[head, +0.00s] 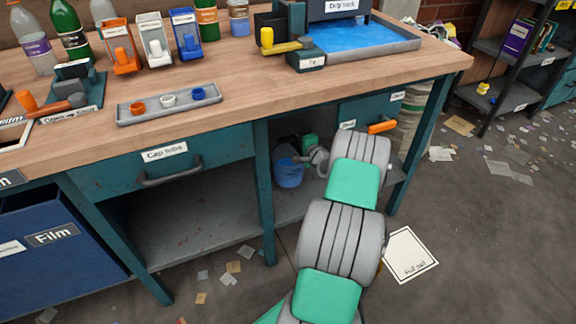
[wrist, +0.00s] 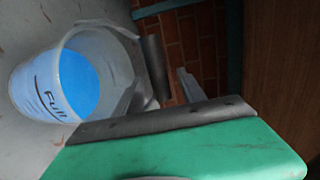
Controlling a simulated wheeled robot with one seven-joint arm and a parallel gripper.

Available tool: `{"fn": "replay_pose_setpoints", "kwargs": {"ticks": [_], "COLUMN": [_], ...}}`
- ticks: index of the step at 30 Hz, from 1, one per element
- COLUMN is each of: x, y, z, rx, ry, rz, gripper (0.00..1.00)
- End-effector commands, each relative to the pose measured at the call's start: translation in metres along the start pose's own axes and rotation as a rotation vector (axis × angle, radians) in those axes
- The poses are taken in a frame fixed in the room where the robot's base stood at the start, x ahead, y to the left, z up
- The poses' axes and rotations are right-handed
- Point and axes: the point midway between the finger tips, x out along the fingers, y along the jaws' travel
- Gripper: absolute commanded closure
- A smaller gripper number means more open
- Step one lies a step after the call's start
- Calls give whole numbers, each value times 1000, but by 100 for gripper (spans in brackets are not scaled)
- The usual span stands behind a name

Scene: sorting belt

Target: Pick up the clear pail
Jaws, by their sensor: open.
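The clear pail (wrist: 75,85) stands under the workbench, holding blue liquid and marked "Full". In the head view the pail (head: 288,172) shows on the lower shelf, just left of my wrist. A pale handle rises from its rim toward a dark grip (wrist: 154,68). My gripper (wrist: 158,92) is open, its pale fingers apart on either side of the dark grip in the wrist view. I cannot tell whether they touch it. In the head view my gripper (head: 318,157) is small and partly hidden by my arm.
The workbench top (head: 270,85) overhangs the shelf. A bench leg (head: 264,195) stands left of the pail, and a drawer with an orange handle (head: 382,126) is above right. A white card marked "Full pail" (head: 410,256) lies on the floor to the right.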

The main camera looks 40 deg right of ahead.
Motion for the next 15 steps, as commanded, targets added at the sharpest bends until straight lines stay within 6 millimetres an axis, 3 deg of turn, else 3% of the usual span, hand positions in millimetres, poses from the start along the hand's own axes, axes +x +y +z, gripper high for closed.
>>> {"fn": "replay_pose_setpoints", "kwargs": {"ticks": [5, 15], "x": [0, 0], "y": [-1, -1], "z": [1, 2], "rx": [-1, -1], "ry": [-1, -2], "rz": [0, 1], "gripper": [53, 81]}}
